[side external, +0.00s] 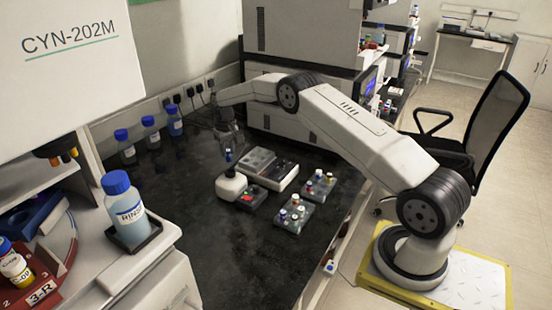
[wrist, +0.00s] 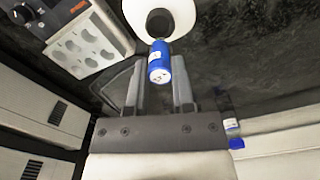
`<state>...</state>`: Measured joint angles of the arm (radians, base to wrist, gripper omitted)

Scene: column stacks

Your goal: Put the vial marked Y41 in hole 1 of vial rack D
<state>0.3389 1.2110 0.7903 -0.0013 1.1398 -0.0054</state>
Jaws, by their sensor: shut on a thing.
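My gripper (side external: 229,141) points down over the dark bench. In the wrist view, its two fingers (wrist: 158,88) are closed on a small blue-capped vial (wrist: 160,66). A small white mark shows on the cap, too small to read. The vial also shows below the fingers in the side view (side external: 228,155). It is just above a white rounded device with a dark cup (side external: 230,186); I cannot tell whether they touch.
A grey-and-white block unit with wells (side external: 268,171) stands beside the white device. Blue-capped bottles (side external: 150,132) line the back left. The bench's front left is clear.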

